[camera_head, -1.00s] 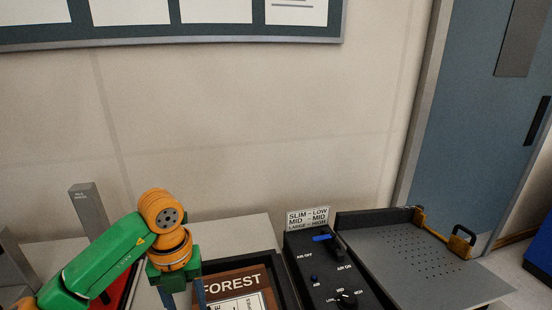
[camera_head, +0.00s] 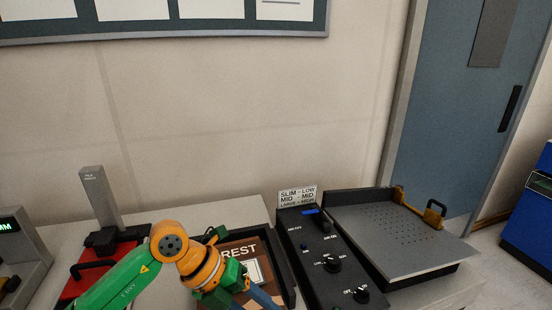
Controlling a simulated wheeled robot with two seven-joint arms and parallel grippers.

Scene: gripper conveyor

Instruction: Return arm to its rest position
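My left arm, green and orange, comes in from the lower left. Its gripper (camera_head: 252,292) is at the bottom of the picture, over a brown board (camera_head: 239,249) with the letters "REST" showing. Blue finger parts point down to the right and run toward the bottom edge. I cannot tell whether the gripper is open, shut or holding anything. The board lies in a dark tray (camera_head: 273,246) and is partly hidden by the arm. My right gripper is not in view.
A black control panel (camera_head: 318,252) with knobs and a blue-lit switch stands right of the tray. Beyond it is a grey perforated plate (camera_head: 405,245) with a raised rim. At left are a red-based device with a grey post (camera_head: 100,200) and a grey unit with a display (camera_head: 20,245).

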